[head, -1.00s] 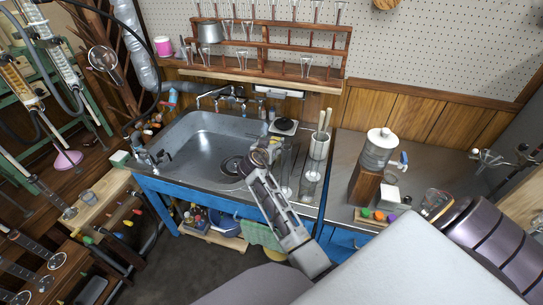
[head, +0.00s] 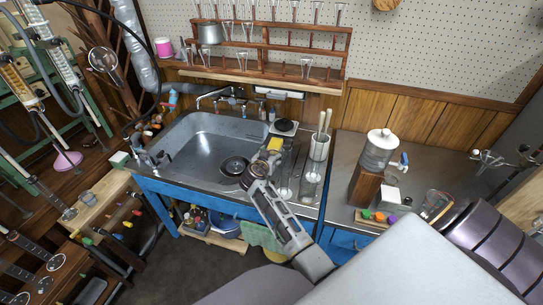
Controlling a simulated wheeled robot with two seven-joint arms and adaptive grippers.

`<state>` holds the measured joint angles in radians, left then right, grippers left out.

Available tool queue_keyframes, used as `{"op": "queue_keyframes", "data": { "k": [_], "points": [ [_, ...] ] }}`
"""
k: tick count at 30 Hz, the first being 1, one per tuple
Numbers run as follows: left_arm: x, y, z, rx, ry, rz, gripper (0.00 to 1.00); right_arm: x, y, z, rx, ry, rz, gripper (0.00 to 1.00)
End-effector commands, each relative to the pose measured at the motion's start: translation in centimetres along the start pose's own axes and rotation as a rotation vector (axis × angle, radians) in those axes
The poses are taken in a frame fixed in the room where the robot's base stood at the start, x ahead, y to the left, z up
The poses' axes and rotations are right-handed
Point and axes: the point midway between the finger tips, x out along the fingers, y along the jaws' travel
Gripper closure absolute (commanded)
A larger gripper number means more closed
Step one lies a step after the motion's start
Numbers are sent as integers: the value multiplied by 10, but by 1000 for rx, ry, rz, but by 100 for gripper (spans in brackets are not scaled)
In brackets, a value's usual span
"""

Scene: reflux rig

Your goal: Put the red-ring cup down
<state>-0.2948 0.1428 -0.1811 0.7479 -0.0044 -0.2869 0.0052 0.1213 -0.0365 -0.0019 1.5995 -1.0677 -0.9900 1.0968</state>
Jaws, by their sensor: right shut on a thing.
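My right gripper (head: 262,163) reaches in from the bottom, over the right edge of the sink beside the drain. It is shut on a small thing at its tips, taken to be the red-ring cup. The cup is almost wholly hidden by the fingers, and its red ring cannot be made out. I cannot tell whether the cup touches the surface below. My left gripper is not in view.
The metal sink (head: 195,150) lies left of the gripper. A yellow sponge (head: 274,144) is just beyond the tips. Clear glassware (head: 310,176) and a holder with rods (head: 319,147) stand to the right.

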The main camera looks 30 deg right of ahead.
Motion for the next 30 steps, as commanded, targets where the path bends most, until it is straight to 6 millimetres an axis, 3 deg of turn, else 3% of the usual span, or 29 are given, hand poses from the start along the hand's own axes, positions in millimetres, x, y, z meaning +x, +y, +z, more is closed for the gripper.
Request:
{"op": "queue_keyframes", "data": {
  "k": [22, 23, 27, 30],
  "points": [
    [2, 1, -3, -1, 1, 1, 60, 2, -1, 6, 2, 1, -1, 64],
    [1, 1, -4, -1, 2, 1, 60, 2, 0, 6, 2, 0, -1, 36],
    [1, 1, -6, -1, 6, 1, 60, 2, 0, 5, 2, 0, -1, 18],
    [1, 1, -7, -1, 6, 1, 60, 2, 0, 5, 2, 0, -1, 18]
  ]
}}
